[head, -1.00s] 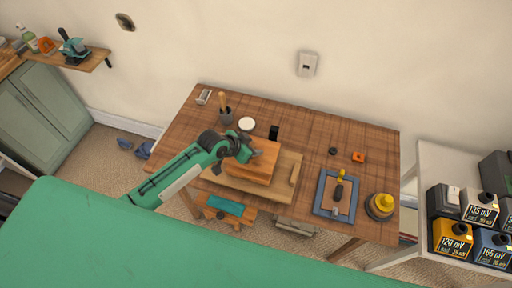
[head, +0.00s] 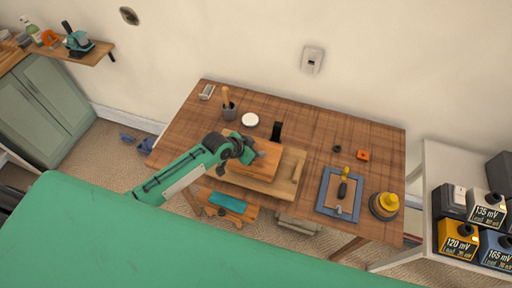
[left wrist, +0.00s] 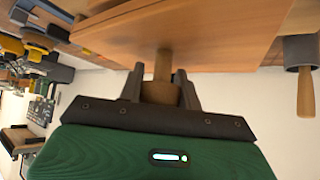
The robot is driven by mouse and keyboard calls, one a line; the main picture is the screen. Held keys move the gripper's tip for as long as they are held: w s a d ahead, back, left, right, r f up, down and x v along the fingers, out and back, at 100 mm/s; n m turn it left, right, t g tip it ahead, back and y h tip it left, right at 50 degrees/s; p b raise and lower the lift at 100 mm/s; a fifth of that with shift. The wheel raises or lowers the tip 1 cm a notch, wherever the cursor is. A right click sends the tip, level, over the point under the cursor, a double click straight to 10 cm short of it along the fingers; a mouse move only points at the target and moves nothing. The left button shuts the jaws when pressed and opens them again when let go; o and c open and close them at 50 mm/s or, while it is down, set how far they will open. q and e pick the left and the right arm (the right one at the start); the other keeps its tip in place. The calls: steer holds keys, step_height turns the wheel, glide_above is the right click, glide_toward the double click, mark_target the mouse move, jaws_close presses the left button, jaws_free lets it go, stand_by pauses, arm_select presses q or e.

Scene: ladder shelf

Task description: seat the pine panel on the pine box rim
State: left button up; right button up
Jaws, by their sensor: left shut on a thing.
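The pine panel (head: 266,157) is a flat orange-brown wooden piece over the work table, in the middle of the head view. In the left wrist view its broad face and edge (left wrist: 215,35) fill the top. My left gripper (head: 247,154) is at the panel's left side in the head view. In the left wrist view its fingers (left wrist: 160,88) are shut on the panel's wooden knob (left wrist: 163,66). The pine box is largely hidden beneath the panel, and I cannot tell whether panel and rim touch. My right gripper is not in view.
A pale board with a raised strip (head: 297,172) lies under and right of the panel. A black upright item (head: 277,131), a white disc (head: 251,119) and a tool cup (head: 229,111) stand behind. A blue-framed tray (head: 325,207) lies right.

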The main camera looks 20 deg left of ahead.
arm_select(q)
steer(key=shift+f, duration=0.1)
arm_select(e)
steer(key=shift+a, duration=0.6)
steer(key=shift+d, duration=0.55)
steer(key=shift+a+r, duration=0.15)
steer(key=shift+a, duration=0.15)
arm_select(q)
steer(key=shift+p, duration=0.35)
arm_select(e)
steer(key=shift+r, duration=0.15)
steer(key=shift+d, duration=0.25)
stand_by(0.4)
arm_select(q)
steer(key=shift+f+b, duration=0.4)
steer(key=shift+f, duration=0.15)
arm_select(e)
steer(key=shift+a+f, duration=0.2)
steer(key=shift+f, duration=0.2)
arm_select(q)
steer(key=shift+f+b, duration=0.3)
steer(key=shift+f, duration=0.15)
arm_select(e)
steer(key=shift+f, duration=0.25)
arm_select(q)
steer(key=shift+f, duration=0.1)
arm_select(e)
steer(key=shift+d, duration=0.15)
